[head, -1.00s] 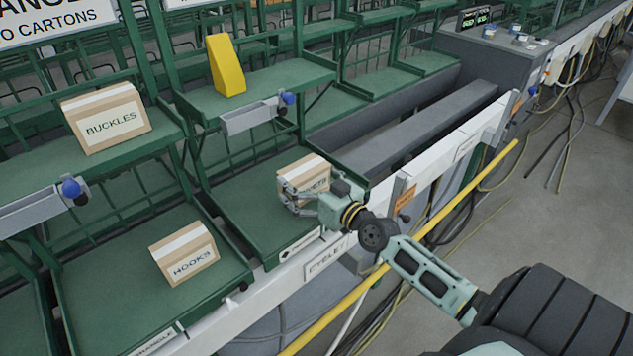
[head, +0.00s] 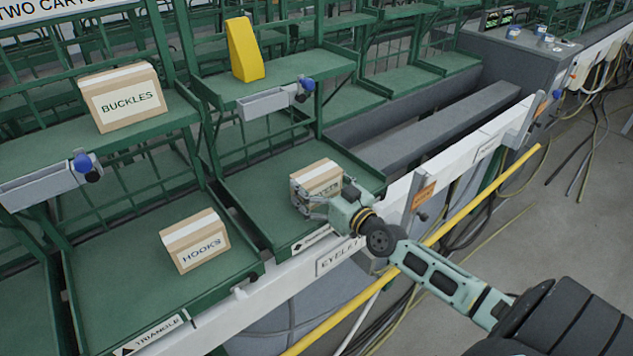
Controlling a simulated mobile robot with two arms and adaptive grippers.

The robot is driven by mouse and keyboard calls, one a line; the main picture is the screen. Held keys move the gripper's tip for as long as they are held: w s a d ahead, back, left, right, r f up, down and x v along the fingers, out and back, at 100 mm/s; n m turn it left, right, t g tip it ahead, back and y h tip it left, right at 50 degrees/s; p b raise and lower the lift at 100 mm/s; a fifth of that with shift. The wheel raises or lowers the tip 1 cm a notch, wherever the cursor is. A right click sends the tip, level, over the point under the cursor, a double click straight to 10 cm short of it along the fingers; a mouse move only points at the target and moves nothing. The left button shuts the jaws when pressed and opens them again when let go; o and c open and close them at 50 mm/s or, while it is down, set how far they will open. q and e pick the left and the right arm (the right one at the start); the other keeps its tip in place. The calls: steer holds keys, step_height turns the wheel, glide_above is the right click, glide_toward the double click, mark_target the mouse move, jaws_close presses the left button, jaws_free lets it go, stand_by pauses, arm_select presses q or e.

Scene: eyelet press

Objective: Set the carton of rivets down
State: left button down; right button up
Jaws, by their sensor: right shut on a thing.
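A small brown carton with a pale tape strip (head: 318,173) is at the lower green shelf bay in the middle of the head view. Its front label is partly hidden by my fingers, so I cannot read it fully. My right gripper (head: 308,200) is shut on this carton from the front right. The carton looks upright and at or very near the green shelf surface (head: 255,185); I cannot tell whether it touches. My left gripper is not in view.
A HOOKS carton (head: 195,241) stands on the lower shelf to the left. A BUCKLES carton (head: 122,97) and a yellow wedge-shaped block (head: 245,50) are on the upper shelves. A yellow rail (head: 440,232) runs along the front. Green shelf around the held carton is clear.

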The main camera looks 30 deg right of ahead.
steer(key=o, duration=1.8)
steer(key=shift+c, duration=0.2)
steer(key=shift+r, duration=0.2)
steer(key=shift+s+f, duration=0.15)
steer(key=shift+s, duration=0.2)
steer(key=s, duration=1.1)
steer(key=shift+s+d, duration=0.2)
steer(key=shift+d, duration=0.25)
